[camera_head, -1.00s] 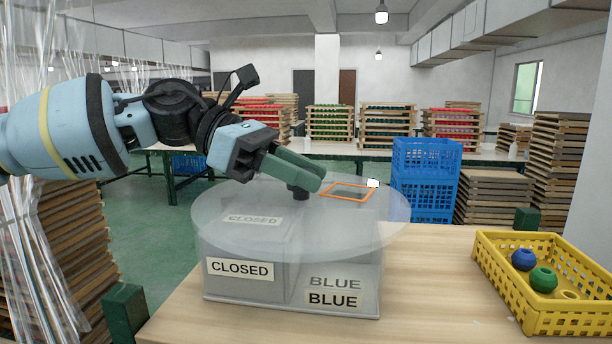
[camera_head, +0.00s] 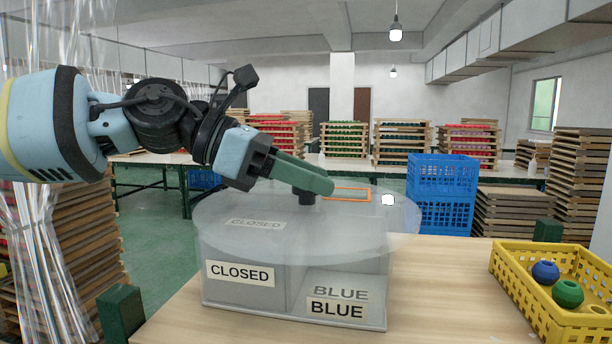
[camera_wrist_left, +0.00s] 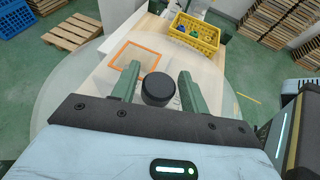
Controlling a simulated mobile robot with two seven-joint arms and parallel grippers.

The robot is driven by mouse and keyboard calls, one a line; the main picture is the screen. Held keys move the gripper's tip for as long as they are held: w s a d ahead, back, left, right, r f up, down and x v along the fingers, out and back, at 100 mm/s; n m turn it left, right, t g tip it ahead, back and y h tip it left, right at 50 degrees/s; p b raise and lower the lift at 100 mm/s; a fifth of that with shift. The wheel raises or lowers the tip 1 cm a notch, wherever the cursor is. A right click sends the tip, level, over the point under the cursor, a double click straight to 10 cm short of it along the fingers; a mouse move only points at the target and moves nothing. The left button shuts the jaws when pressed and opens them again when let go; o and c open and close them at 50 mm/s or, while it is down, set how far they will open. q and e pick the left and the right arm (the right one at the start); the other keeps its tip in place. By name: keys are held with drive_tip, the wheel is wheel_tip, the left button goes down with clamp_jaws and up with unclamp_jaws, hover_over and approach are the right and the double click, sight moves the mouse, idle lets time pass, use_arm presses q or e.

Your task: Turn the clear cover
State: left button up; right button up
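The clear cover (camera_head: 235,208) is a round see-through disc on top of a grey divided box (camera_head: 245,295). The box's front labels read CLOSED and BLUE. An orange square outline (camera_head: 347,200) marks part of the cover, just right of the black centre knob (camera_head: 307,197). My left gripper (camera_head: 318,184) is over the middle of the cover. In the left wrist view its two green fingers (camera_wrist_left: 157,84) stand apart on either side of the knob (camera_wrist_left: 158,90), with small gaps. The orange outline (camera_wrist_left: 118,67) lies ahead and left of the knob there. My right gripper is not in view.
A yellow basket (camera_head: 522,305) with blue and green balls stands right on the wooden table (camera_head: 440,290). Blue crates (camera_head: 443,175) and stacked trays (camera_head: 515,215) are behind. The table between box and basket is clear.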

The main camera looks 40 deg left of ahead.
sight(250, 204)
use_arm(q)
drive_tip(key=shift+o, duration=0.7)
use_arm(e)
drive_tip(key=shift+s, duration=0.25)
use_arm(q)
drive_tip(key=shift+a, duration=0.1)
drive_tip(key=v, duration=0.6)
drive_tip(key=shift+r, duration=0.15)
drive_tip(key=shift+v, duration=0.75)
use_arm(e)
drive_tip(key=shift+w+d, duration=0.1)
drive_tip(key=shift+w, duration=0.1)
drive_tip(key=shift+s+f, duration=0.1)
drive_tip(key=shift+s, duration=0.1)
